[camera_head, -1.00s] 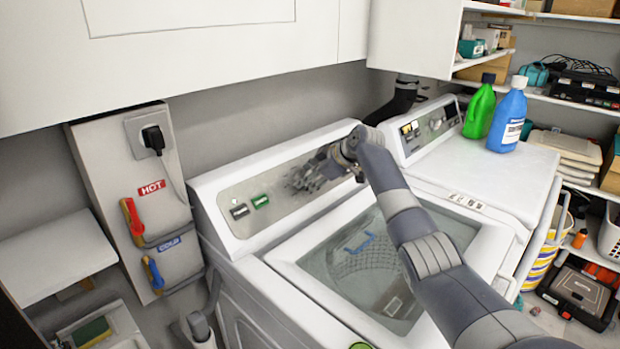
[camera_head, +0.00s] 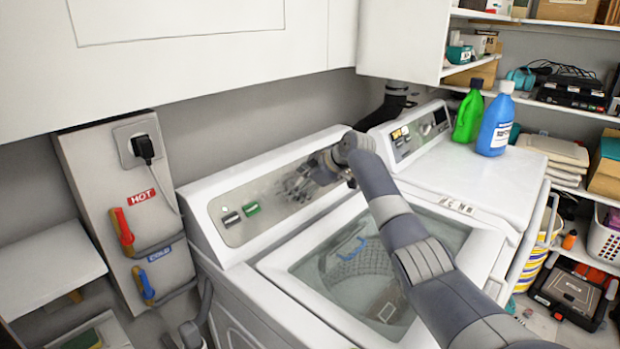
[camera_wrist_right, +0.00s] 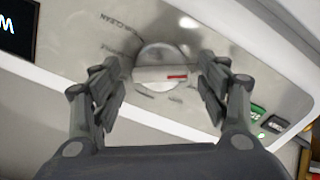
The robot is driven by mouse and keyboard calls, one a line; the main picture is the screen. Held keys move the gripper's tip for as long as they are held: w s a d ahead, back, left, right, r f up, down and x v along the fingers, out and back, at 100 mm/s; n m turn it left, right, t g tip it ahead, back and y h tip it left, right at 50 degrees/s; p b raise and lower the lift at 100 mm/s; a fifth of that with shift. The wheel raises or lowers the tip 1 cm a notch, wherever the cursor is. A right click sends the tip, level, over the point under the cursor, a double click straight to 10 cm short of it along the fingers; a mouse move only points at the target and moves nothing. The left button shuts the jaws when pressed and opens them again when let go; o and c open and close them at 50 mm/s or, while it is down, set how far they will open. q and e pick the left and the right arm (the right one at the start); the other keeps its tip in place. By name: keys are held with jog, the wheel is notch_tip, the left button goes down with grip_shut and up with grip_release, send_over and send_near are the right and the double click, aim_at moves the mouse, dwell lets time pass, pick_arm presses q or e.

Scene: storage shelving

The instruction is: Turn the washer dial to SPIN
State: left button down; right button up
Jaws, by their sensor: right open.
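The washer (camera_head: 262,262) stands in the middle of the head view, with its sloped control panel (camera_head: 236,230) at the back. In the right wrist view the round silver dial (camera_wrist_right: 160,66) sits on the panel, with a red mark on its raised grip bar. Printed labels ring it; one ends in "CLEAN", the others are too blurred to read. My right gripper (camera_head: 300,184) is at the panel. In the right wrist view its open fingers (camera_wrist_right: 162,88) lie on either side of the dial; contact cannot be told. In the head view the gripper hides the dial. My left gripper is not in view.
A green button (camera_head: 251,209) and a dark button (camera_head: 231,219) sit left of the gripper on the panel. A dryer (camera_head: 480,180) stands to the right with a green bottle (camera_head: 467,117) and a blue bottle (camera_head: 496,124) on top. White cabinets (camera_head: 200,50) hang above.

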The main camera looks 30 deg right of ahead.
jog(key=v, duration=1.1)
jog(key=shift+s+r, duration=0.25)
jog(key=shift+s, duration=0.05)
jog(key=shift+f, duration=0.1)
